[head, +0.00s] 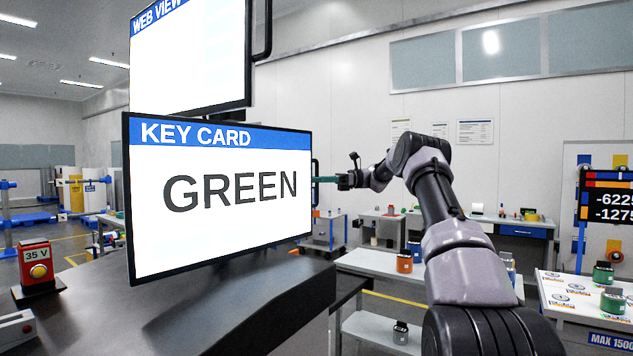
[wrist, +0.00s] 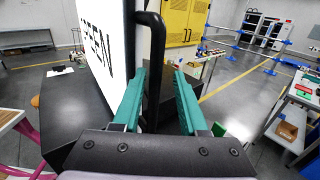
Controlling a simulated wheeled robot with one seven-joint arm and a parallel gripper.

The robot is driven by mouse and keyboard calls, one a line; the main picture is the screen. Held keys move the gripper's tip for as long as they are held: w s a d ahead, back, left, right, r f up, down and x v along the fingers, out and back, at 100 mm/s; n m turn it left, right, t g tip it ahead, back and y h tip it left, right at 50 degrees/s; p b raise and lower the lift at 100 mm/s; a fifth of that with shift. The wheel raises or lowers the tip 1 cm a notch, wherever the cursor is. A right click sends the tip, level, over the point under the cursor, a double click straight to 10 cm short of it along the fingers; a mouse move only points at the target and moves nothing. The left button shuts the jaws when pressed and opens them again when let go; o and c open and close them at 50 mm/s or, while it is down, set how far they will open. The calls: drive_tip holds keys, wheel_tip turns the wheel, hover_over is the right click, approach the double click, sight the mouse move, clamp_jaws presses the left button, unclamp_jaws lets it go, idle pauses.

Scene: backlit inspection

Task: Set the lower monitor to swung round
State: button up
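The lower monitor (head: 220,240) shows "KEY CARD" and "GREEN" on a white screen in the head view. It stands at an angle above a dark desk, and its screen edge is at the left in the wrist view (wrist: 95,45). A black bar handle (wrist: 154,70) runs along its side edge. My gripper (head: 322,179) is at that right edge in the head view. In the wrist view its teal fingers (wrist: 158,95) are apart, one on each side of the handle, with gaps visible. I cannot tell how deep the handle sits between them.
The upper monitor (head: 190,60), titled "WEB VIEW", hangs just above. A red 35 V button box (head: 38,265) stands on the dark desk (head: 200,310) at left. Benches with small items stand behind and right of my arm.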

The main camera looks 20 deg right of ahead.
drive_tip(key=shift+a, duration=0.1)
drive_tip(key=d, duration=1.1)
drive_tip(key=shift+w+d, duration=0.1)
drive_tip(key=shift+d, duration=0.05)
